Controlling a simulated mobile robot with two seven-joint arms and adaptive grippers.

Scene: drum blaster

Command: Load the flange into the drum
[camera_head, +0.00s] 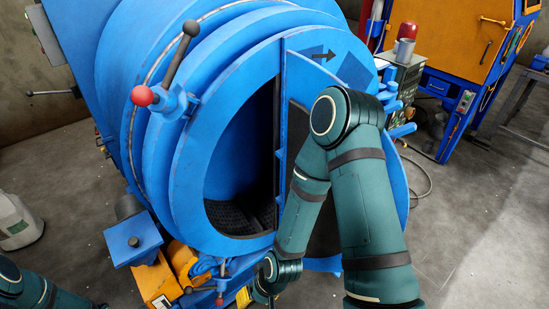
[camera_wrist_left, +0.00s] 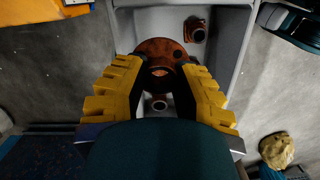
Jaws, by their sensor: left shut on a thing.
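The blue drum (camera_head: 207,110) fills the middle of the head view, with its round front opening (camera_head: 235,175) dark inside and a perforated floor showing. In the left wrist view my left gripper (camera_wrist_left: 163,72) has its yellow fingers shut on a rusty brown flange (camera_wrist_left: 158,47). The held flange is over a pale grey bin (camera_wrist_left: 225,45), its height above the bin unclear. Only part of my left arm shows at the lower left of the head view. My right arm is folded in front of the drum's right side. Its gripper is barely visible at the bottom edge, fingers unclear.
Other rusty flanged parts (camera_wrist_left: 195,30) lie in the bin. A lever with a red knob (camera_head: 143,96) sticks out from the drum's front left. A blue and orange cabinet (camera_head: 455,50) stands at the back right. Grey floor is clear at the right.

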